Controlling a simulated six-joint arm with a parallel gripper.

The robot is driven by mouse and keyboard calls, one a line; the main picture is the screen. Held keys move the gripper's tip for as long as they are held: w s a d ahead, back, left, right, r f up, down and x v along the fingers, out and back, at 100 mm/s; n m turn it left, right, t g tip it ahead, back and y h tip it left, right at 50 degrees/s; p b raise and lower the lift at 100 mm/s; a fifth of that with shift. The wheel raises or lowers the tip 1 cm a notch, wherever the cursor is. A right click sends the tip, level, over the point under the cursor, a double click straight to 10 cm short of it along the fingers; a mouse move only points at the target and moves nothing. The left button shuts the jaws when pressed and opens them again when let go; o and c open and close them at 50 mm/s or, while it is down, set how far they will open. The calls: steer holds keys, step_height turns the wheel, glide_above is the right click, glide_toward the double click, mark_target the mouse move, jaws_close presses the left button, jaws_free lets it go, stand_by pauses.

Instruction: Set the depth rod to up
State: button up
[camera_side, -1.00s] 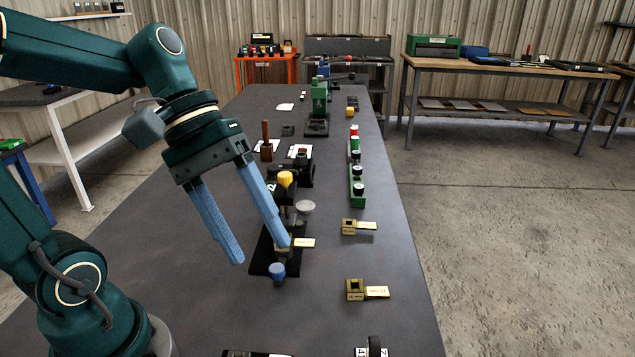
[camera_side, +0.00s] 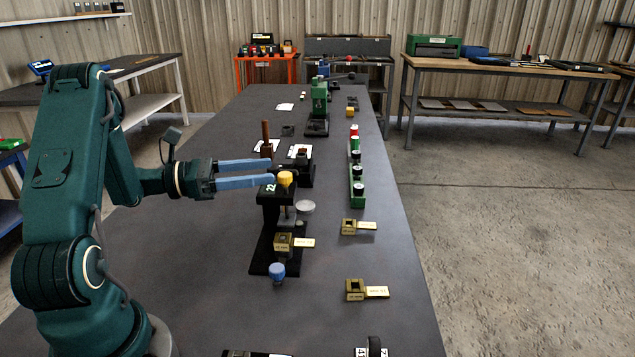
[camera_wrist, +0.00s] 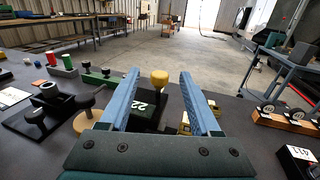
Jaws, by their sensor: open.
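A black stand marked 22 (camera_side: 268,193) carries a yellow knob (camera_side: 285,178) on top, with a grey post (camera_side: 287,213) below. No label shows which part is the depth rod. A brass block with a tag (camera_side: 284,243) sits under the post, and a blue knob (camera_side: 277,270) is at the stand's front. My gripper (camera_side: 270,172) is open and level, its fingertips just left of the yellow knob in the side view. In the wrist view the yellow knob (camera_wrist: 160,80) shows between the two fingers, apparently just beyond the tips. Nothing is held.
Two brass blocks with tags (camera_side: 351,227) (camera_side: 355,291) lie on the right of the bench. A green rail with black knobs (camera_side: 357,188) stands behind them. A wooden post (camera_side: 265,135) and a black fixture (camera_side: 305,175) are behind the stand. Bare bench (camera_side: 180,260) lies to the left.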

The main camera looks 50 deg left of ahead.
mark_target(285, 174)
steer(key=shift+f, duration=0.8)
steer(key=shift+x, duration=2.6)
jaws_close()
steer(key=shift+s, duration=0.1)
